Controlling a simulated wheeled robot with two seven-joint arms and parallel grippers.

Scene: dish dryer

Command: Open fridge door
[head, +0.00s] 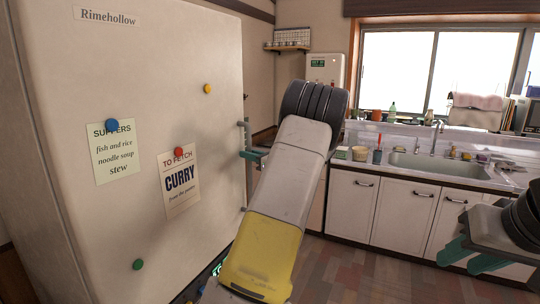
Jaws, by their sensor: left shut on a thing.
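The large cream fridge (150,50) fills the left side, with its broad door face toward me. Its upright metal handle (242,128) is at the door's right edge, partly hidden by my arm and gripper. My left gripper (251,154) has its teal fingers at the handle and is shut on it; the fingertips are only partly visible. No gap shows along the door, but its far edge is hard to see, so I cannot tell whether it is slightly ajar. My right gripper (472,256) is at the lower right, away from the fridge, with its teal fingers apart and empty.
Notes and round magnets (112,125) are on the fridge face. A counter with a sink (435,166) and white cabinets (400,208) runs along the back right under a window. The tiled floor (345,272) between fridge and cabinets looks clear.

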